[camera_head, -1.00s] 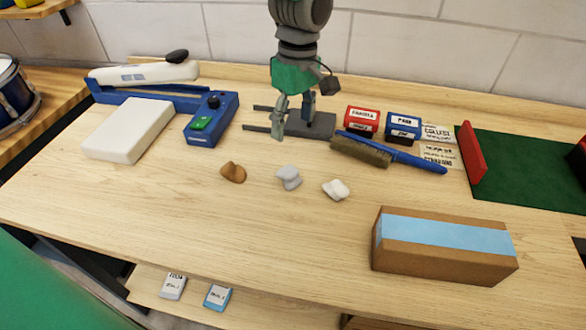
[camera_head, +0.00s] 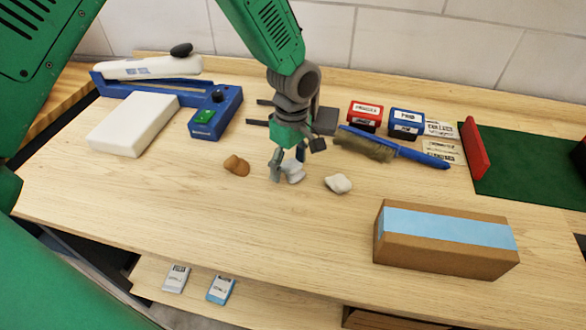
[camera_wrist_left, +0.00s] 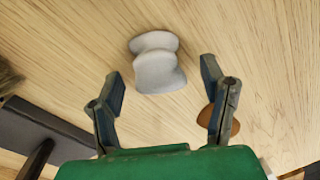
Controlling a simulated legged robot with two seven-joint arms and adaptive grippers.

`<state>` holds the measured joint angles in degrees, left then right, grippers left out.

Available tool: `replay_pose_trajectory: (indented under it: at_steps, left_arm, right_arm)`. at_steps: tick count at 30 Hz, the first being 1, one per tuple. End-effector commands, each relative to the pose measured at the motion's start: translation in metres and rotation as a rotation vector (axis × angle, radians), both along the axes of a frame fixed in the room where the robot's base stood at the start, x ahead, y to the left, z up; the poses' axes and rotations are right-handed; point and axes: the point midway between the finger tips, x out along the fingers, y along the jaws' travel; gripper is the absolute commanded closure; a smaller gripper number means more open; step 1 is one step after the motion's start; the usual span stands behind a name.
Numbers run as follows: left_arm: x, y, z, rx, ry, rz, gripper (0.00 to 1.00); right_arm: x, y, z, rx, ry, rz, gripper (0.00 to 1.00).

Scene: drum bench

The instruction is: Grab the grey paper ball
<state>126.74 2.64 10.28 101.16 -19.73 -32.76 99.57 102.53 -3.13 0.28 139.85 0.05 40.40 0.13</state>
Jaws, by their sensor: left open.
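The grey paper ball (camera_head: 294,172) lies on the wooden bench between a brown ball (camera_head: 236,165) and a white ball (camera_head: 339,183). My left gripper (camera_head: 286,168) is right at the grey ball in the head view and covers part of it. In the left wrist view the grey ball (camera_wrist_left: 157,62) lies just beyond the open fingertips (camera_wrist_left: 161,75), roughly centred between them. Nothing is held. The brown ball (camera_wrist_left: 233,127) shows partly behind the right-hand finger in that view. My right gripper is not seen.
A cardboard box (camera_head: 445,243) sits at front right. A white block (camera_head: 133,123) and blue device (camera_head: 215,113) are at left.

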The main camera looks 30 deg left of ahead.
Motion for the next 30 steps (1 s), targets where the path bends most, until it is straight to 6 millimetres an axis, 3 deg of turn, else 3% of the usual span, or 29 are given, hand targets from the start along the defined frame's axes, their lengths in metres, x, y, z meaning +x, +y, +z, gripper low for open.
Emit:
replay_pose_trajectory:
  at_steps: [8,9,12,23,30]
  left_arm:
    - [-0.001,0.000,-0.003,0.000,-0.002,0.000,0.34]
    - [-0.001,0.000,-0.003,0.000,-0.002,0.000,0.49]
    - [0.000,0.000,-0.003,0.000,-0.002,0.000,0.73]
    - [0.000,0.000,-0.001,0.000,-0.002,0.000,0.73]
    - [0.001,0.001,0.037,0.000,-0.006,0.001,0.73]
  right_arm:
    - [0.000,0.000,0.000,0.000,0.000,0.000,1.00]
    - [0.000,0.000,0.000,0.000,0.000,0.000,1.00]
    - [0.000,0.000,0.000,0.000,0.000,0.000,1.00]
    - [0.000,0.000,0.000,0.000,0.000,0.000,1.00]
    - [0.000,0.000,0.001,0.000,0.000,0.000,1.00]
